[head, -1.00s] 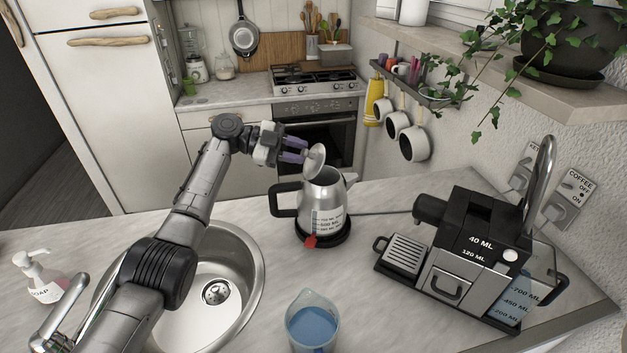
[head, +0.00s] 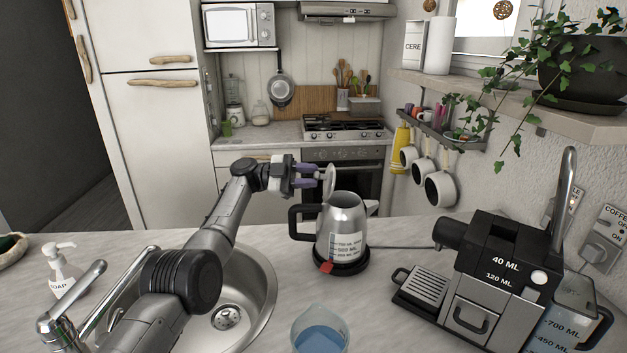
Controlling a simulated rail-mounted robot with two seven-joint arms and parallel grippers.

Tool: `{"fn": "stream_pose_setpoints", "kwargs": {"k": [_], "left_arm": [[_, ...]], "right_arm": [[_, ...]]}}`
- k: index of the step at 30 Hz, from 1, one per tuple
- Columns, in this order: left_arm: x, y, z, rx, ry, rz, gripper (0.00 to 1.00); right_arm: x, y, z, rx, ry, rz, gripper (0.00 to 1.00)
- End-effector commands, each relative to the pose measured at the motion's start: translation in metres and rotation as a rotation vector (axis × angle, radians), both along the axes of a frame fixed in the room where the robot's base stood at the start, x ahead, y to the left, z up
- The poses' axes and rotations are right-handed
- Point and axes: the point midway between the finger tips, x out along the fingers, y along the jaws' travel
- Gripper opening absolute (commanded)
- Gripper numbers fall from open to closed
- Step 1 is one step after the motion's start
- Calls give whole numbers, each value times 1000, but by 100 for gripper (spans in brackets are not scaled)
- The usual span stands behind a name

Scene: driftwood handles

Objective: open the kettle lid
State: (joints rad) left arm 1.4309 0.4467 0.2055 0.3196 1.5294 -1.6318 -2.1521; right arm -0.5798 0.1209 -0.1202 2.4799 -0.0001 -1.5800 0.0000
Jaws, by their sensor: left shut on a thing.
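The silver kettle (head: 342,222) with a black handle stands upright on its black base on the counter, in the head view. Its lid (head: 330,184) is tipped up, standing nearly on edge at the kettle's top left rim. My left gripper (head: 314,176) comes in from the left at the height of the lid, and its purple fingers are shut on the lid. The exact grip point is too small to make out. My right gripper is not in view.
A jug of blue liquid (head: 320,334) stands in front of the kettle. A coffee machine (head: 492,272) stands to the right. The sink (head: 262,292) and a soap bottle (head: 62,270) are on the left. Mugs (head: 440,190) hang on the wall.

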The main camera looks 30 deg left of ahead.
Motion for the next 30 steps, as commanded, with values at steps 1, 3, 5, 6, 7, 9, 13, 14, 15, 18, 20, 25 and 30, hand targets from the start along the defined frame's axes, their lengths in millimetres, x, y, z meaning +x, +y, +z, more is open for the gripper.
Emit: {"fn": "stream_pose_setpoints", "kwargs": {"k": [1,3,5,6,7,9,13,14,15,18,20,25,30], "left_arm": [[0,0,-1,0,1,0,0],[0,0,-1,0,1,0,0],[0,0,0,1,0,1,0],[0,0,0,1,0,1,0],[0,0,0,1,0,1,0],[0,1,0,1,0,1,0],[0,0,0,1,0,1,0],[0,1,0,1,0,1,0],[0,1,0,0,0,1,28],[0,1,0,0,0,1,38],[0,1,0,0,0,1,43],[0,1,0,0,0,1,54],[0,1,1,0,0,1,54]], "right_arm": [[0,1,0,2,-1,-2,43],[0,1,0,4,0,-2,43],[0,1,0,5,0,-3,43],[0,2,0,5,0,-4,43],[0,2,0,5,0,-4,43],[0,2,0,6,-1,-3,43],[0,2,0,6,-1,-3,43],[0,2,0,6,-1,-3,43],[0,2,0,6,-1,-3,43],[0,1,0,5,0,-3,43],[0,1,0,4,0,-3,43],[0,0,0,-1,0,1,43],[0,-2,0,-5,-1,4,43]]}}
